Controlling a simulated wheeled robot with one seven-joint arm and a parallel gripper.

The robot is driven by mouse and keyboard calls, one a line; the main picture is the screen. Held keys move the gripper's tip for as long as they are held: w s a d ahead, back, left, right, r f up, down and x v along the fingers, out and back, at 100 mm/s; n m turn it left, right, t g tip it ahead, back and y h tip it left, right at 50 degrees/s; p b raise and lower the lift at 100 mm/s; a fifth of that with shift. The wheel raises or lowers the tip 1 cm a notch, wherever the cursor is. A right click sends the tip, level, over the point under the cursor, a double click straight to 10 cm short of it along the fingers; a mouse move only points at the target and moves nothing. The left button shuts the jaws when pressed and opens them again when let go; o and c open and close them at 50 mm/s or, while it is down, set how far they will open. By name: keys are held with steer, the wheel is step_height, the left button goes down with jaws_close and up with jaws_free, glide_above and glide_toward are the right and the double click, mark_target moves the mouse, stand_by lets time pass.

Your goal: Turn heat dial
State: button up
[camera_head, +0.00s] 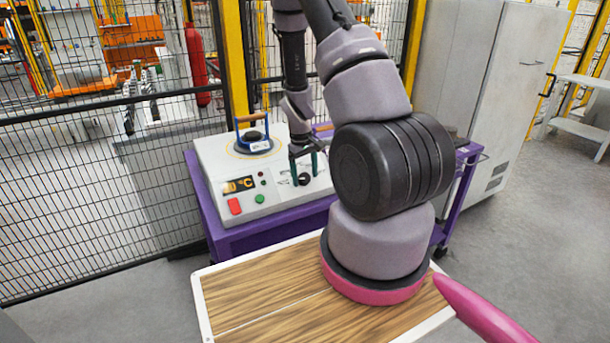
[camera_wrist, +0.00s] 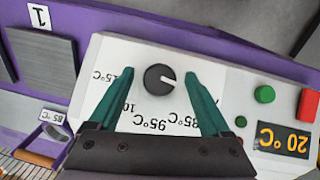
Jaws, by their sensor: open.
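The dial also shows in the head view (camera_head: 304,179). My gripper (camera_wrist: 158,75) is open, with its two green fingers on either side of the dial, apart from it. My gripper also shows in the head view (camera_head: 304,170) at the panel.
The display (camera_wrist: 284,139) reads 20°C. A green button (camera_wrist: 264,94) and a red button (camera_wrist: 308,106) sit beside it. A blue-framed piece with a wooden handle (camera_head: 252,118) stands on the heater. The purple cart (camera_head: 270,233) carries the heater; mesh fencing stands behind.

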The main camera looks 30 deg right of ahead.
jaws_close()
steer(key=shift+d, duration=0.1)
steer(key=m+y, duration=0.2)
steer(key=m, duration=0.1)
steer(key=m+y, duration=0.1)
steer(key=shift+d+y, duration=0.3)
steer(key=m+t+y, duration=0.1)
steer(key=m, duration=0.1)
steer(key=m+y, duration=0.2)
steer(key=m, duration=0.1)
steer(key=shift+s+d+f+t+y, duration=0.1)
steer(key=shift+s+d+t+y, duration=0.05)
steer(key=shift+t+y, duration=0.2)
steer(key=m+t+y, duration=0.1)
steer(key=m, duration=0.2)
steer(key=m+t+y, duration=0.1)
steer(key=m+t, duration=0.1)
steer(key=m, duration=0.1)
steer(key=shift+s+f+t, duration=0.15)
steer(key=shift+t, duration=0.1)
steer(key=m+t, duration=0.1)
steer(key=m, duration=0.1)
steer(key=m+t+y, duration=0.1)
steer(key=m+t, duration=0.1)
steer(key=m, duration=0.1)
steer(key=shift+s+f+t, duration=0.1)
steer(key=shift+s+t, duration=0.05)
steer(key=shift+t, duration=0.15)
steer(key=shift+m, duration=0.3)
